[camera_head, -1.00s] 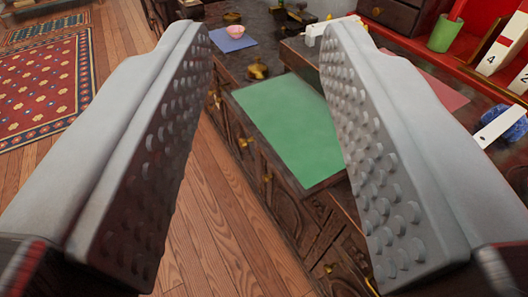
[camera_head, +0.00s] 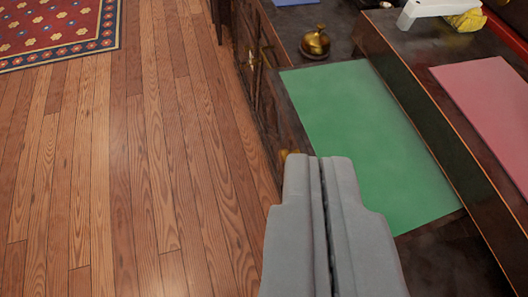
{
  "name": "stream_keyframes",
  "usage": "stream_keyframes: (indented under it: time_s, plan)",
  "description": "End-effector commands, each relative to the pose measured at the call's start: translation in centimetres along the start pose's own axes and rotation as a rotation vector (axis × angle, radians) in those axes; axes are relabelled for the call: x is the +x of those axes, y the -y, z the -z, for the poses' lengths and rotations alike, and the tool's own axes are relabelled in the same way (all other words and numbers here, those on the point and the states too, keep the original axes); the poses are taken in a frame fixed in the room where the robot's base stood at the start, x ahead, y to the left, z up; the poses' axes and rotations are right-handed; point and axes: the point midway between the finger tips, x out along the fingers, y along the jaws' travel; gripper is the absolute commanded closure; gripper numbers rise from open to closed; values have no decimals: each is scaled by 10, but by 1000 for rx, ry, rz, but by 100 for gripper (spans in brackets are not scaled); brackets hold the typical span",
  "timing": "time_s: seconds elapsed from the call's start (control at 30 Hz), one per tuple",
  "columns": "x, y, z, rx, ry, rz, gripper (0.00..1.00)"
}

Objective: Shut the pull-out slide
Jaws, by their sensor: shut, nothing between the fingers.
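A flat green-topped panel (camera_head: 365,135), which appears to be the pull-out slide, lies level in front of a raised dark wooden step (camera_head: 430,110). Its far and right edges meet dark wood; how far it sticks out I cannot tell. My gripper (camera_head: 318,160) is shut and empty, its two grey fingers pressed together. The fingertips overlap the left edge of the green panel in the camera head view and hide its near left part. Whether they touch it I cannot tell. A gold knob (camera_head: 284,155) shows just left of the fingertips, partly hidden.
A brass bell-like object (camera_head: 315,43) stands on the dark top behind the panel. A pink mat (camera_head: 490,105) and a white piece (camera_head: 435,11) lie on the step at right. Open wooden floor (camera_head: 130,180) fills the left, with a red patterned rug (camera_head: 55,30) beyond.

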Motion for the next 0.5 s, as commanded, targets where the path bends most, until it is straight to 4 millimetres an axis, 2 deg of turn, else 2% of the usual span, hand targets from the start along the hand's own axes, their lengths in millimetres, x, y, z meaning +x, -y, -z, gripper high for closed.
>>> stream_keyframes:
  time_s: [0.03,0.1,0.5]
  plan:
    - [17,7,-3,-19,42,5,100]
    - [35,14,-8,-46,96,5,100]
    - [136,60,-40,-215,374,-29,100]
